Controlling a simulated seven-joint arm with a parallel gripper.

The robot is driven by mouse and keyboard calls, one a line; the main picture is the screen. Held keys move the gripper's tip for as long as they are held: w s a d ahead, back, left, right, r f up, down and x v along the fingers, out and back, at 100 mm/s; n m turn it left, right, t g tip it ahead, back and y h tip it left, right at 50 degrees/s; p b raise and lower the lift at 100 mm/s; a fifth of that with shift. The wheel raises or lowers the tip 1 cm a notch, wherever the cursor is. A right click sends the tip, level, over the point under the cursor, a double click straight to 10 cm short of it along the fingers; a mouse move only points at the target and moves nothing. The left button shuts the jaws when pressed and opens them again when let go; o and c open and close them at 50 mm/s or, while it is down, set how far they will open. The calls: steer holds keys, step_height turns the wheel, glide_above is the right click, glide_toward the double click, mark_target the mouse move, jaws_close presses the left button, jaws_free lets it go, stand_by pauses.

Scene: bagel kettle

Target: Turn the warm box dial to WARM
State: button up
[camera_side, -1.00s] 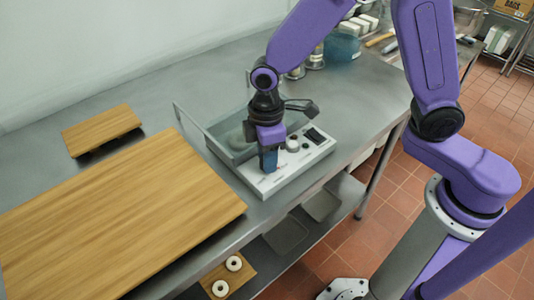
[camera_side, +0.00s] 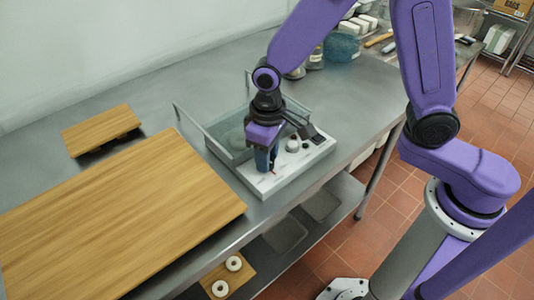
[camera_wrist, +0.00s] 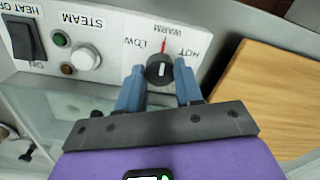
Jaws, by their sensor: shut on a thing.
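The warm box dial (camera_wrist: 159,69) is a round black knob with a pale mark on the white control panel (camera_wrist: 110,22). In the wrist view LOW is printed at its left, WARM above and HOT at its right. A red line stands between the knob and WARM, and the pale mark looks roughly in line with it. My gripper (camera_wrist: 160,72) has its blue fingers on either side of the knob, shut on it. In the side view my gripper (camera_side: 266,162) points down at the panel's left end and hides the dial.
A large wooden board (camera_side: 110,225) lies to the left, and a smaller one (camera_side: 100,128) behind.

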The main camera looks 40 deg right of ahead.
stand_by(0.4)
steer(key=o, duration=1)
steer(key=shift+o, duration=0.2)
step_height(320, 180, up, 18)
steer(key=shift+d+f, duration=0.2)
steer(key=shift+f, duration=0.05)
steer(key=shift+d, duration=0.1)
steer(key=s+d+f+n, duration=0.4)
steer(key=s+d, duration=0.3)
steer(key=s, duration=0.2)
steer(key=s+d+f+n, duration=0.4)
steer(key=s+d, duration=0.4)
steer(key=s, duration=0.2)
steer(key=shift+s+d, duration=0.2)
steer(key=shift+d, duration=0.05)
